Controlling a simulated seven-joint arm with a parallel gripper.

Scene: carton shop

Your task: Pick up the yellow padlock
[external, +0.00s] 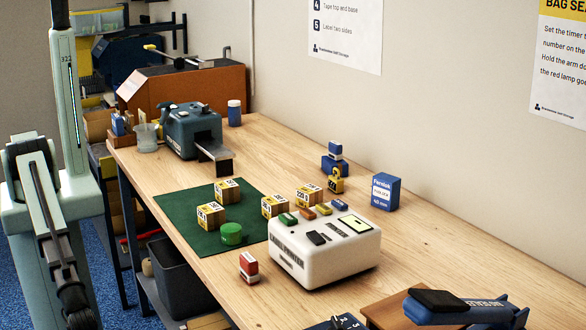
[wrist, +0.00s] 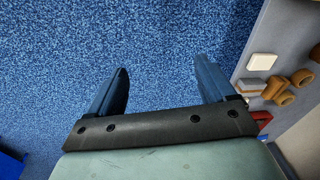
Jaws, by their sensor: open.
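The yellow padlock (external: 336,184) stands on the wooden bench toward the wall, behind the white machine. It is small in the external view, with dark markings on its face. A blue item with a blue-and-white block on top (external: 335,150) is right behind it. My gripper (wrist: 161,68) shows in the wrist view with two blue fingers spread wide and nothing between them. It is over blue carpet, off the bench and far from the padlock. The padlock does not show in the wrist view. In the external view my arm hangs at the left; its fingers are not clear there.
A white machine (external: 322,255) stands in front of the padlock. A blue box (external: 386,192) stands to its right. Several yellow-and-white cubes and a green cylinder (external: 231,233) are on or beside the green mat (external: 180,205). A tape dispenser (external: 190,130) is farther back. The bench's right part has bare wood.

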